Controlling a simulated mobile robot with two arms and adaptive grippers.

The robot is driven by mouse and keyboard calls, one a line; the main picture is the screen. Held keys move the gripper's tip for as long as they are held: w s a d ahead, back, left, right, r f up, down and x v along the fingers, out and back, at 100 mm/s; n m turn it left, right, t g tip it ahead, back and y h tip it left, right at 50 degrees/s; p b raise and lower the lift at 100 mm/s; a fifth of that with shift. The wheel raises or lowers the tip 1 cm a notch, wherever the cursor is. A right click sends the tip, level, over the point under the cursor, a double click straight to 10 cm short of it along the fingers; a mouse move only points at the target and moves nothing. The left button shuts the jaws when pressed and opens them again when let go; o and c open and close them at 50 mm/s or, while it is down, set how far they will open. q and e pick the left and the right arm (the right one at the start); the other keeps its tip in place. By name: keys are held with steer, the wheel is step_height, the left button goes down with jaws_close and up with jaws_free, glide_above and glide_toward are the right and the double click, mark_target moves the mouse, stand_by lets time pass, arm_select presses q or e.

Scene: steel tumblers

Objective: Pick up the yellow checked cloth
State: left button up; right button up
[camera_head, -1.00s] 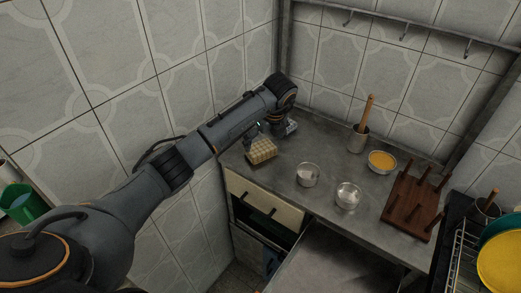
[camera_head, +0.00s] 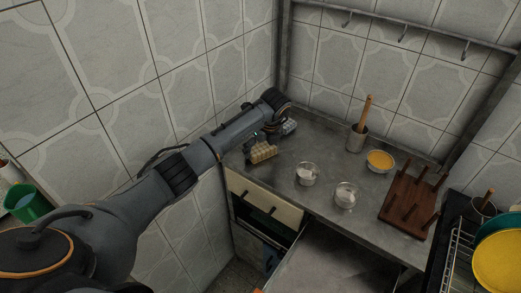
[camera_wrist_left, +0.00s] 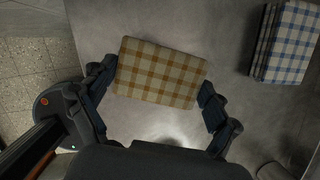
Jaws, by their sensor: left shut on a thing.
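The yellow checked cloth (camera_head: 264,153) is a folded block near the left front edge of the steel counter. In the left wrist view the cloth (camera_wrist_left: 160,72) lies between the two fingers of my left gripper (camera_wrist_left: 160,80), one finger against each short side. My left gripper (camera_head: 262,144) is shut on it in the head view, where the arm partly hides the fingers. I cannot tell whether the cloth is clear of the counter. My right gripper is in neither view.
A blue checked cloth (camera_wrist_left: 286,42) lies behind the yellow one, also visible in the head view (camera_head: 290,127). Two steel tumblers (camera_head: 306,175) (camera_head: 346,195) stand to the right. A utensil pot (camera_head: 356,139), yellow-filled bowl (camera_head: 380,161) and wooden peg rack (camera_head: 411,203) stand further right.

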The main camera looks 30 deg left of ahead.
arm_select(q)
steer(key=shift+r, duration=0.7)
steer(key=shift+s+d+r, duration=0.85)
steer(key=shift+s+r, duration=1.05)
steer(key=shift+s, duration=0.3)
steer(key=shift+s+d+r, duration=0.85)
steer(key=shift+s+r, duration=1.1)
steer(key=shift+s, duration=0.2)
steer(key=shift+s+d+r, duration=0.85)
steer(key=shift+s+r, duration=1.05)
steer(key=shift+s, duration=0.3)
steer(key=shift+o, duration=0.9)
steer(key=shift+c, duration=0.7)
